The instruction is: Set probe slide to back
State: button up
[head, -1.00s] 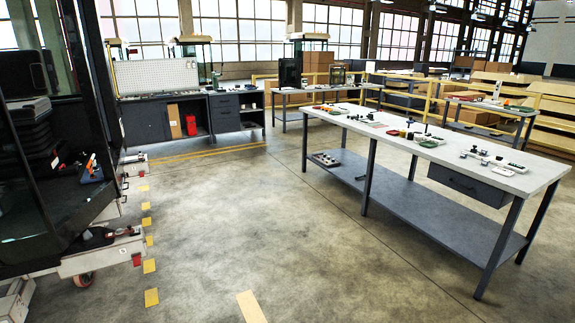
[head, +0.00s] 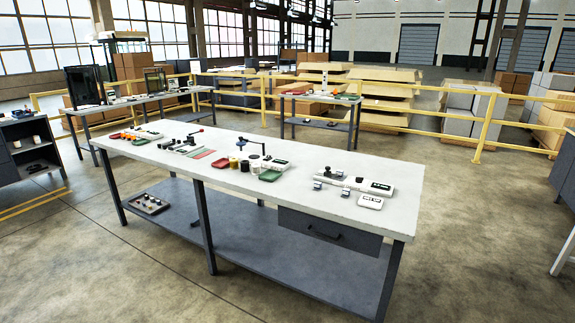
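No part is clearly recognisable as the probe slide at this distance. A long white-topped workbench (head: 325,215) crosses the middle of the head view with several small devices on it. At its right end a white device with a dark knob (head: 337,173) and small metal blocks stands beside a flat white plate (head: 370,202). Mid-bench is a device with a dark upright post and arm (head: 255,147). A further device with a dark lever (head: 194,135) stands to the left. Slide positions are too small to read. My gripper is not in view.
The bench has a drawer (head: 328,233) and a low shelf (head: 240,263) with a small tray (head: 150,204). Other benches stand behind (head: 320,97) and at the right edge (head: 565,170). Yellow rails (head: 410,125) fence stacked boxes. Floor in front left and right is open.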

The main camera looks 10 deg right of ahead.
aim_at(328, 174)
jog(key=i+l+z, duration=0.2)
jog(key=i, duration=1.15)
jog(key=k+l+z, duration=0.35)
jog(key=k+j, duration=0.05)
